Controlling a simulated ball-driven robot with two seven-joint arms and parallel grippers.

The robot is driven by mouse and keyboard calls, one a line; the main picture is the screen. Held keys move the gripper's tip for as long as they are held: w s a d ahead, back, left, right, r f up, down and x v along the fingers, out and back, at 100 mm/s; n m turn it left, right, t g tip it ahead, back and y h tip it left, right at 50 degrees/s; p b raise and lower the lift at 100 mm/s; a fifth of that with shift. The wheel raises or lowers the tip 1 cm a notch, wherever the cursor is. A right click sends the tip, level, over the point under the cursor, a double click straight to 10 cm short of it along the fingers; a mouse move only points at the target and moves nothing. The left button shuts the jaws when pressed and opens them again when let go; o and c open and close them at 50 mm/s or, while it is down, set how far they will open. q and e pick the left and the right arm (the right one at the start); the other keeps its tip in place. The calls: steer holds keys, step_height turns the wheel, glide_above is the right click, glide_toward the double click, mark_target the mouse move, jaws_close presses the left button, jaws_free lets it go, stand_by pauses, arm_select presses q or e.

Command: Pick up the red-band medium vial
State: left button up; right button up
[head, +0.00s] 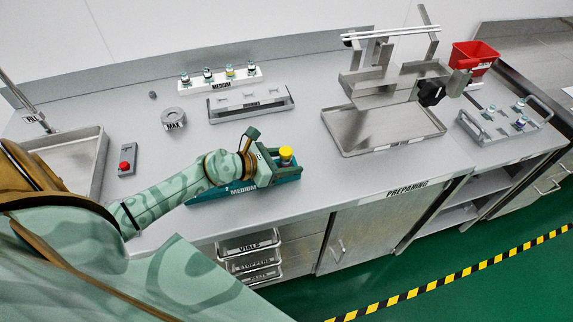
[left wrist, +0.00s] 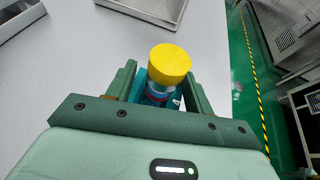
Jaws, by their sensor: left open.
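A yellow-capped vial (head: 286,154) stands upright at the right end of the teal rack labelled MEDIUM (head: 237,190), near the front edge of the bench. My left gripper (head: 277,160) is open at this vial. In the left wrist view the fingers of the gripper (left wrist: 160,88) stand on either side of the body, below the cap. I cannot tell whether they touch it. My right gripper is not in view.
A white rack labelled MEDIUM (head: 222,85) with several vials stands at the back, with a metal tray (head: 250,104) before it. A red-button box (head: 127,160) and a ring marked MAX (head: 173,119) lie left. A metal stand (head: 385,135) is at right; bench between is clear.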

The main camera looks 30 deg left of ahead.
arm_select(q)
steer(key=shift+s, duration=0.1)
steer(key=c, duration=1.1)
steer(key=shift+o, duration=0.2)
